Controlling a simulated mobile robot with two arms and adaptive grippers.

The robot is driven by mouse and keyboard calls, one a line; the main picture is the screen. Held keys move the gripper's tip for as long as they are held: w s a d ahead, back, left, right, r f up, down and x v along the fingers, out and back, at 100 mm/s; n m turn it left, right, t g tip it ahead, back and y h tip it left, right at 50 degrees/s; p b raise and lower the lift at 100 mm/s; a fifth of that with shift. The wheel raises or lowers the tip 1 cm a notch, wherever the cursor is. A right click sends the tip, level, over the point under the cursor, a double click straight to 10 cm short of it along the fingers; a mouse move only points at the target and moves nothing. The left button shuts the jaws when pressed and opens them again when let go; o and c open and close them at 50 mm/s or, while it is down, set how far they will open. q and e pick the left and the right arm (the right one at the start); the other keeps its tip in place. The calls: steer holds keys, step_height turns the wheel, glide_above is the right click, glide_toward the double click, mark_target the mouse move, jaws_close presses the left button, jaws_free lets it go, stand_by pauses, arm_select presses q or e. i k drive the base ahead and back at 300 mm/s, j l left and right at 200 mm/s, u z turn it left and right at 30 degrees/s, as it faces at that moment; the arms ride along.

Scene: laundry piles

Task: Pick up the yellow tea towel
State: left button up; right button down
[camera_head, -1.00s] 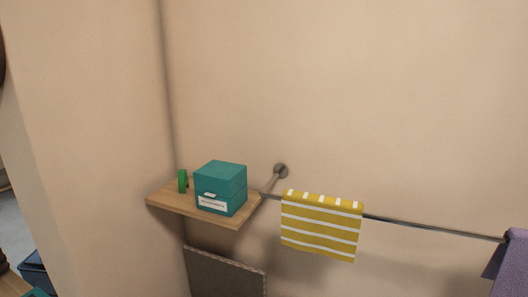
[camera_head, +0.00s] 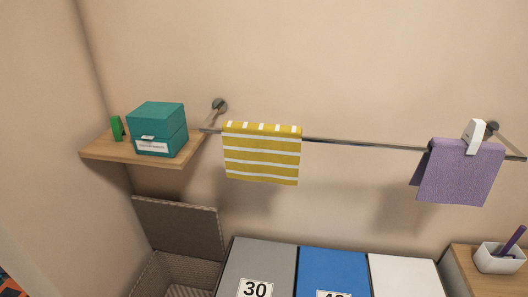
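The yellow tea towel (camera_head: 262,155) with white stripes hangs folded over a metal rail (camera_head: 365,143) on the wall, left of the picture's middle. Its lower edge hangs free above the bins, and its back half is hidden behind the front. Neither of my grippers shows in the head view.
A wooden shelf (camera_head: 95,152) at left holds a teal box (camera_head: 158,128) and a green item (camera_head: 118,128). A purple towel (camera_head: 460,172) with a white clip (camera_head: 474,136) hangs at right. Below stand an open basket (camera_head: 178,228), grey (camera_head: 262,260), blue (camera_head: 333,268) and white bins (camera_head: 403,275).

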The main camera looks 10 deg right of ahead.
mark_target(270, 153)
steer(key=j+z, duration=0.3)
steer(key=z, duration=0.15)
steer(key=j+z, duration=0.55)
steer(key=z, duration=0.3)
steer(key=k, duration=0.05)
